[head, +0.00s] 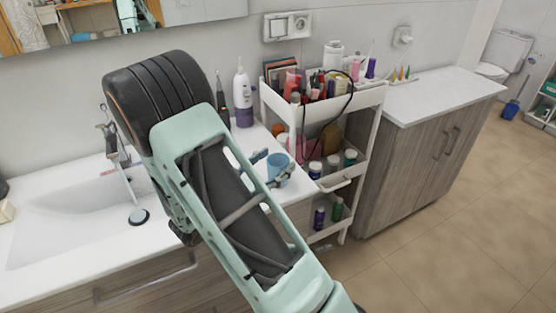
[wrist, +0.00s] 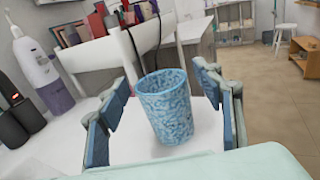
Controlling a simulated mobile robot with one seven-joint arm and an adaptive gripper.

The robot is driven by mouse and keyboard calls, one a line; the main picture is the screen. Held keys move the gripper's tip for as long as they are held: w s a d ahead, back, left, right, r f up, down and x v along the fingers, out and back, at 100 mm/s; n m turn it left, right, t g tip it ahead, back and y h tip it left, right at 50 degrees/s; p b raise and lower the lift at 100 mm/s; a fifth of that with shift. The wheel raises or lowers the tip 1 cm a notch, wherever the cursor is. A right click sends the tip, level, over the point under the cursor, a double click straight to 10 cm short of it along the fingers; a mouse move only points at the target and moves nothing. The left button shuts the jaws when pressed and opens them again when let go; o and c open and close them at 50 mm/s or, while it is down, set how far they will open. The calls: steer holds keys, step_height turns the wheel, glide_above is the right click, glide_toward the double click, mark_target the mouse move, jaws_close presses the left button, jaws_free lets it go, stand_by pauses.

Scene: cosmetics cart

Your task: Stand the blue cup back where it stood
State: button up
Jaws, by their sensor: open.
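The blue cup (wrist: 167,112), speckled blue and white, stands upright on the white counter (wrist: 130,150) in the wrist view. My gripper (wrist: 163,98) is open, with one finger on each side of the cup. In the head view the cup (head: 274,164) is near the counter's right end beside the cart, partly hidden by my gripper (head: 268,168).
The white cosmetics cart (head: 374,98), full of bottles and tubes, stands just right of the cup. A white and purple electric device (head: 243,98) stands behind on the counter. The sink (head: 75,225) is to the left. A grey-wood cabinet (head: 425,160) is beyond the cart.

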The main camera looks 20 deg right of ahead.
steer(key=v, duration=0.9)
steer(key=shift+s+a, duration=0.2)
steer(key=shift+a, duration=0.15)
steer(key=shift+s+a+b, duration=0.15)
steer(key=shift+a+b, duration=0.15)
steer(key=shift+r, duration=0.15)
